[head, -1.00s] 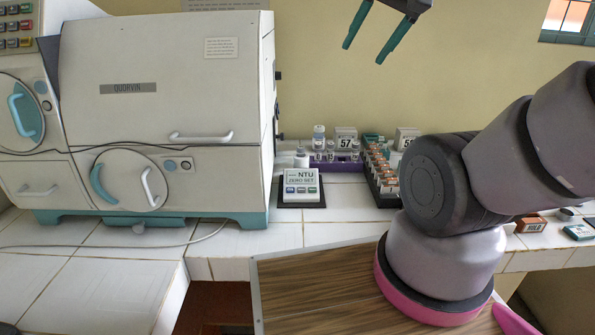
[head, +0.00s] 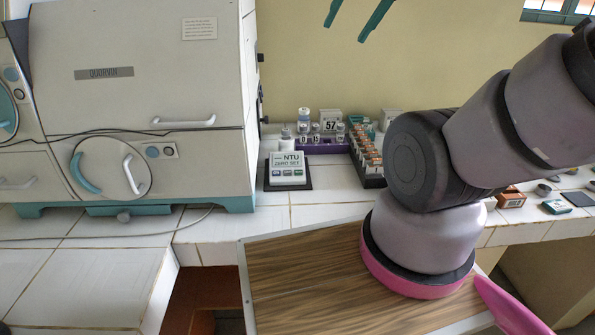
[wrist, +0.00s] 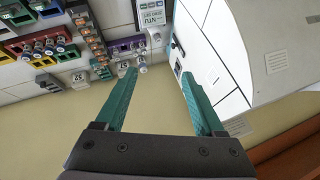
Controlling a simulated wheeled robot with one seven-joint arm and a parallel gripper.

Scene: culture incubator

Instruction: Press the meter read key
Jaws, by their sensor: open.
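The meter is a small white box marked NTU (head: 287,168) on a dark pad on the tiled counter, just right of the large incubator. Several small keys show in a row on its front face; I cannot read which is the read key. In the wrist view the meter (wrist: 152,14) is at the top middle, beyond the fingertips. My gripper (wrist: 158,72) is open and empty, with its two teal fingers apart. In the head view my gripper (head: 352,20) is high at the top edge, above and well apart from the meter, and only its fingers show.
The incubator (head: 140,100) stands close on the meter's left. A purple rack (head: 318,147) with small vials and a number 57 block (head: 330,122) stands behind it. A dark rack of orange-topped items (head: 368,160) is to the right. White counter lies bare in front.

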